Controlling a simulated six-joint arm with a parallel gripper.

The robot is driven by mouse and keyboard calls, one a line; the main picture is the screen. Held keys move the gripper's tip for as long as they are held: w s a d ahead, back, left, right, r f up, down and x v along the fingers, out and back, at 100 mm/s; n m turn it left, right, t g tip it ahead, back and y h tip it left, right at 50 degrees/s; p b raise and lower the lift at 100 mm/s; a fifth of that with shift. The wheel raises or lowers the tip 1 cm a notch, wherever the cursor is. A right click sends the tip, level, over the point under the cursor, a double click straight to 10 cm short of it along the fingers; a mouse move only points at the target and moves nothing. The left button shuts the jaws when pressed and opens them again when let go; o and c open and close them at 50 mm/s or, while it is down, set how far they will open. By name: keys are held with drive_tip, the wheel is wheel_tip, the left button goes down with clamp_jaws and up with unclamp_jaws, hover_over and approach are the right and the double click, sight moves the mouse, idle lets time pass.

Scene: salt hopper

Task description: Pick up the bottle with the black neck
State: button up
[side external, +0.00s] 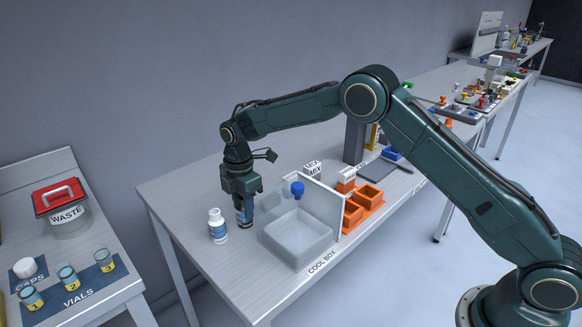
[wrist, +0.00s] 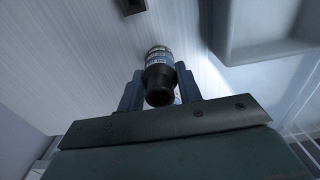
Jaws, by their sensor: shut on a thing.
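The bottle with the black neck (wrist: 158,62) has a dark label with pale print and sits between the fingers of my gripper (wrist: 159,88) in the wrist view, its neck toward the camera. In the side view my gripper (side external: 242,200) points down with its fingers around this bottle (side external: 245,218), shut on it. The fingers hide much of the bottle there. It looks upright and close to the table; I cannot tell whether its base touches.
A white-capped bottle (side external: 217,227) stands left of my gripper. The translucent cool box (side external: 297,240) is just to the right, with a clear panel and a blue knob (side external: 297,188) beside it. Orange bins (side external: 362,208) lie beyond. A side table holds a red-lidded waste tub (side external: 66,210) and vials.

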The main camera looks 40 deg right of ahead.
drive_tip(key=shift+r, duration=0.1)
wheel_tip(320, 180, up, 20)
idle(0.7)
drive_tip(key=shift+d, duration=0.1)
idle(0.4)
